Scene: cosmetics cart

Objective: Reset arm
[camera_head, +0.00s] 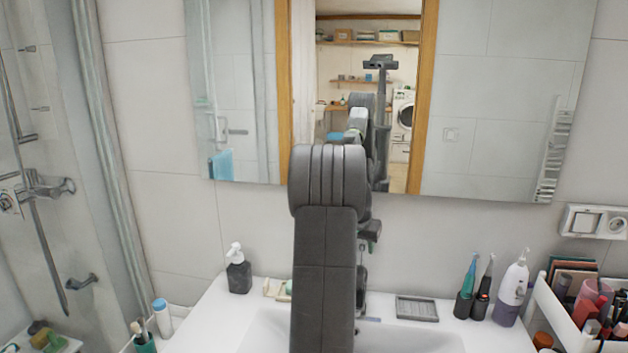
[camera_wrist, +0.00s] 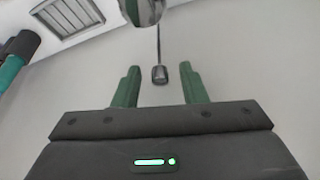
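The fingers point over the white basin (camera_wrist: 240,75). A small dark fitting (camera_wrist: 160,76) on a thin rod shows beyond the gap between them.
A dark soap bottle (camera_head: 239,275) stands left of my arm. A grey soap dish (camera_head: 417,308), toothbrushes (camera_head: 467,285) and a white-purple pump bottle (camera_head: 512,290) stand right. A white cosmetics cart (camera_head: 560,320) is at far right. A shiny faucet (camera_wrist: 142,10) is close above the fingers.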

